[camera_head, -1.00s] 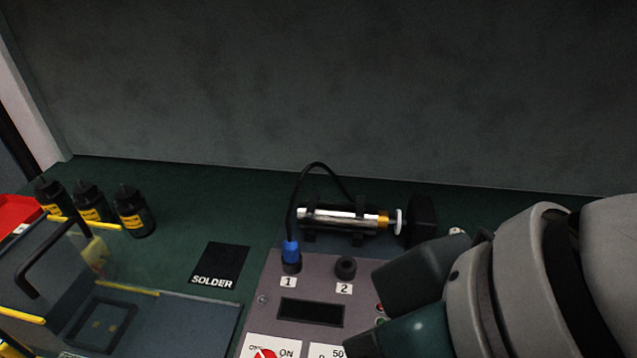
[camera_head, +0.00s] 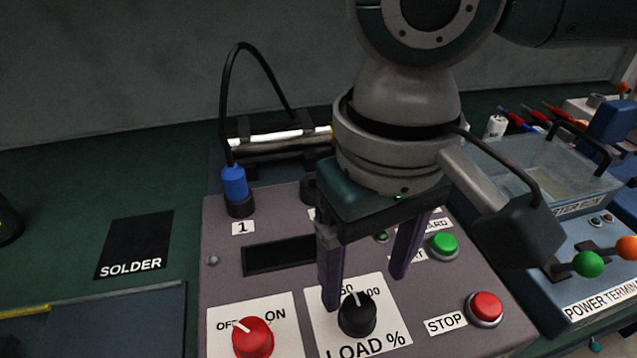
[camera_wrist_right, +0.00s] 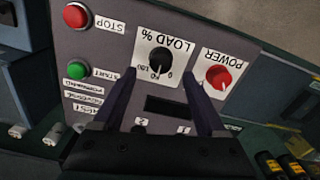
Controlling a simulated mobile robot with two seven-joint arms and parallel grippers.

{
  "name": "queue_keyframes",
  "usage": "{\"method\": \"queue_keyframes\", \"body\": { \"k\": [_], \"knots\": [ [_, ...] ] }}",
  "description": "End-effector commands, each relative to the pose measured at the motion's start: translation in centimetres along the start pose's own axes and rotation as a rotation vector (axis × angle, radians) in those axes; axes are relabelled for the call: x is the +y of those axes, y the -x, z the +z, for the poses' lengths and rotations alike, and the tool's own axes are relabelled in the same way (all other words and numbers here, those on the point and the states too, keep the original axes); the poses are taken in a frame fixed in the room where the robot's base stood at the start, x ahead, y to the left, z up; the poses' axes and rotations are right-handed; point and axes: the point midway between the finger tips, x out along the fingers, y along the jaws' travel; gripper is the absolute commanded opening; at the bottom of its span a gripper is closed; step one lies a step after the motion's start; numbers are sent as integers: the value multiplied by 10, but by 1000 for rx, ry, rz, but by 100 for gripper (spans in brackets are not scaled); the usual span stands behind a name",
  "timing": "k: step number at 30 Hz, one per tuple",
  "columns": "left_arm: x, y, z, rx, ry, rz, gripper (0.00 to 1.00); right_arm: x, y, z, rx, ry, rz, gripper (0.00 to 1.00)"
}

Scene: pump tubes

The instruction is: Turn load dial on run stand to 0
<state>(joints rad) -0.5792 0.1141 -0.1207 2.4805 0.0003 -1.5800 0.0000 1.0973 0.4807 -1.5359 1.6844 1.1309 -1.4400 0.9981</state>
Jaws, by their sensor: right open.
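The run stand (camera_head: 226,280) is a grey-purple panel on the green bench. Its black load dial (camera_head: 357,315) sits on a white LOAD % label at the front, with 50 and 100 readable above it. The dial's white pointer aims roughly at the 50 mark. My right gripper (camera_head: 362,290) hangs over the panel, open and empty, its two dark fingers apart behind and above the dial. In the right wrist view the dial (camera_wrist_right: 160,60) shows between the fingers (camera_wrist_right: 160,85), and I see no contact. My left gripper is not in view.
A red power dial (camera_head: 253,337) is left of the load dial. Green start (camera_head: 444,245) and red stop (camera_head: 485,308) buttons are on the right. A blue plug (camera_head: 234,185) with a black cable stands in socket 1.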

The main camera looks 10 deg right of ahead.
Motion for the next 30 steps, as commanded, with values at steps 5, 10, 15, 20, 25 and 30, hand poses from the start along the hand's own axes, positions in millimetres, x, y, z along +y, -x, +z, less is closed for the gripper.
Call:
{"method": "queue_keyframes", "body": {
  "k": [5, 10, 15, 20, 25, 30],
  "knots": [
    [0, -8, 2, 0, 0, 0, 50, 0, -35, 1, -1, 1, 1, 74],
    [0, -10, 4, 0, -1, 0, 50, 0, -51, 0, 0, 2, -1, 74],
    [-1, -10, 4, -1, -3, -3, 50, -1, -54, 0, 1, 3, -1, 74],
    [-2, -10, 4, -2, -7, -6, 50, -1, -54, 0, 1, 3, -1, 73],
    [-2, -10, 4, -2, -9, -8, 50, -1, -54, 0, 1, 3, -2, 54],
    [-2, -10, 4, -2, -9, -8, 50, -1, -53, 0, 1, 3, -2, 35]
  ]
}}
